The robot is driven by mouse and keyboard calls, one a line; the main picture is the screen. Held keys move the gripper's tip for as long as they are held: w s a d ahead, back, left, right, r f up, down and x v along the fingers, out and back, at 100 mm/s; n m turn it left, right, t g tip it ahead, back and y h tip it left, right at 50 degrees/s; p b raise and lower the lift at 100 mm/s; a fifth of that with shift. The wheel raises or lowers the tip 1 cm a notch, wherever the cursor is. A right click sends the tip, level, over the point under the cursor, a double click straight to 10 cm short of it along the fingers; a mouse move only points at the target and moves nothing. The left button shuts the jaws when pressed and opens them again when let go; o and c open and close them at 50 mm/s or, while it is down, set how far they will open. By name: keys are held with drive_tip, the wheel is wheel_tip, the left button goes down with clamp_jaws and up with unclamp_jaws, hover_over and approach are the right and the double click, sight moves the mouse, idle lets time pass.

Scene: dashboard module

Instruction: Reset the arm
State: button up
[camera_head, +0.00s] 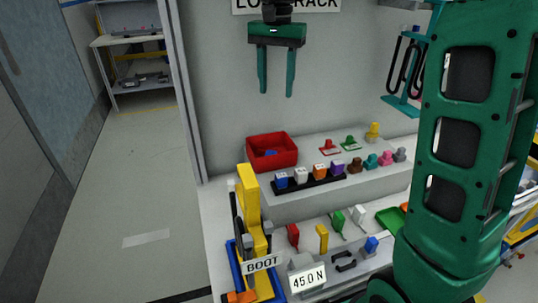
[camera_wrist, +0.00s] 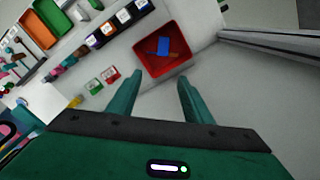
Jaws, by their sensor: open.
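My gripper (camera_head: 276,82) is open and empty, with its two green fingers pointing down in front of the grey back wall. In the head view it hangs above and apart from the red bin (camera_head: 271,152) on the upper shelf. In the wrist view, my gripper (camera_wrist: 158,90) has its fingers spread, with the red bin (camera_wrist: 145,62) beyond the fingertips. A blue piece (camera_wrist: 163,46) lies inside the bin. My green arm fills the right side of the head view and hides part of the bench there.
A dark rack (camera_head: 308,184) with several coloured blocks stands in front of the bin. Several small coloured pieces stand to its right. A yellow stand (camera_head: 248,205) rises near a BOOT label (camera_head: 262,263). A "45.0 N" display (camera_head: 308,279) sits at the front. Open floor lies left.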

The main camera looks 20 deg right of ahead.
drive_tip(key=shift+r, duration=0.85)
drive_tip(key=s+d+f, duration=0.3)
drive_tip(key=s+d, duration=0.4)
drive_tip(key=s, duration=0.1)
drive_tip(key=s+d+f, duration=0.3)
drive_tip(key=s+d, duration=0.3)
drive_tip(key=s, duration=0.1)
drive_tip(key=s+d+f, duration=0.2)
drive_tip(key=s+f, duration=0.4)
drive_tip(key=s, duration=0.3)
drive_tip(key=s+d+f+n, duration=0.1)
drive_tip(key=s+d+f, duration=0.1)
drive_tip(key=s+f, duration=0.4)
drive_tip(key=s, duration=0.4)
drive_tip(key=shift+s+n, duration=0.3)
